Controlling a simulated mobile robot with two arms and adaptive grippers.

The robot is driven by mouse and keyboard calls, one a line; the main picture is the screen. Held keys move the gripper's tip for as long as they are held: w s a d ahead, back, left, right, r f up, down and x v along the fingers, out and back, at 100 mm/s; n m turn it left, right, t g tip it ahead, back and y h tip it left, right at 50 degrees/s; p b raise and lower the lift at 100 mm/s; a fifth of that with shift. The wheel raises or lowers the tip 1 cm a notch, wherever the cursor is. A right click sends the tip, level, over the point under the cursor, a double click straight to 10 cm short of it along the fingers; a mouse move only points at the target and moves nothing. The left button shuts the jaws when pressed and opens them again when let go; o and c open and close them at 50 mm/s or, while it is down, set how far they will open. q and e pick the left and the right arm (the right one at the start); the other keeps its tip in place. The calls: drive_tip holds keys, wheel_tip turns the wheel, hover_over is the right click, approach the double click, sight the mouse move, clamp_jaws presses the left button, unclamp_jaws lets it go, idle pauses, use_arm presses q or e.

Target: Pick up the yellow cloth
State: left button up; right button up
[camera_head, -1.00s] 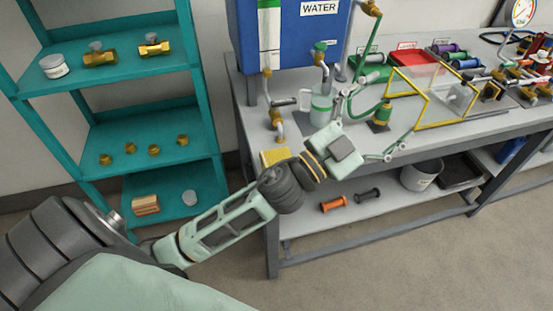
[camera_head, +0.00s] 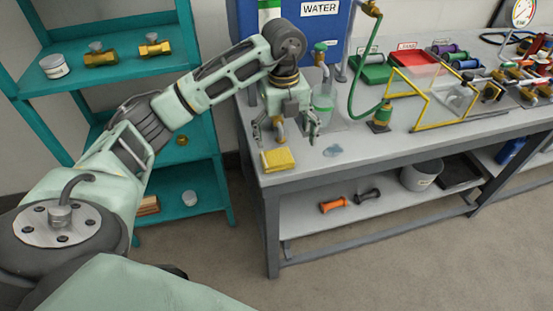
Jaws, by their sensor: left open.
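The yellow cloth (camera_head: 279,160) lies folded on the grey bench top, near its left front corner. My left gripper (camera_head: 286,132) points down just behind the cloth, with its fingers spread and nothing seen between them but a brass fitting behind. The cloth lies in front of the fingers and is not held. I cannot tell whether a fingertip touches it. My right gripper is not in view.
A clear puddle (camera_head: 333,151) lies on the bench right of the cloth. A clear jug (camera_head: 323,100) stands behind my gripper, under the blue water tank (camera_head: 339,38). A yellow frame (camera_head: 432,123) stands further right. Teal shelves (camera_head: 205,172) stand left of the bench.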

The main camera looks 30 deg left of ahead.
sight(277, 157)
use_arm(q)
drive_tip(key=shift+s+a, duration=0.1)
drive_tip(key=shift+a, duration=0.4)
drive_tip(key=f, duration=0.2)
drive_tip(key=f+p, duration=0.1)
drive_tip(key=f, duration=0.1)
drive_tip(key=a+f, duration=0.1)
drive_tip(key=f, duration=0.1)
drive_tip(key=shift+s+f+p, duration=0.1)
drive_tip(key=shift+f+p, duration=0.05)
drive_tip(key=shift+p, duration=0.25)
drive_tip(key=shift+f, duration=0.65)
drive_tip(key=c, duration=1.2)
drive_tip(key=shift+r, duration=0.1)
drive_tip(key=shift+c, duration=0.2)
drive_tip(key=shift+r, duration=0.45)
wheel_tip(277, 157, up, 3)
drive_tip(key=shift+f+b, duration=0.2)
drive_tip(key=shift+b, duration=0.35)
drive_tip(key=s+d+r, duration=0.5)
drive_tip(key=d+r, duration=0.2)
drive_tip(key=d, duration=0.3)
drive_tip(key=shift+d+r+b, duration=0.2)
drive_tip(key=shift+d+b, duration=0.05)
drive_tip(key=shift+b, duration=0.15)
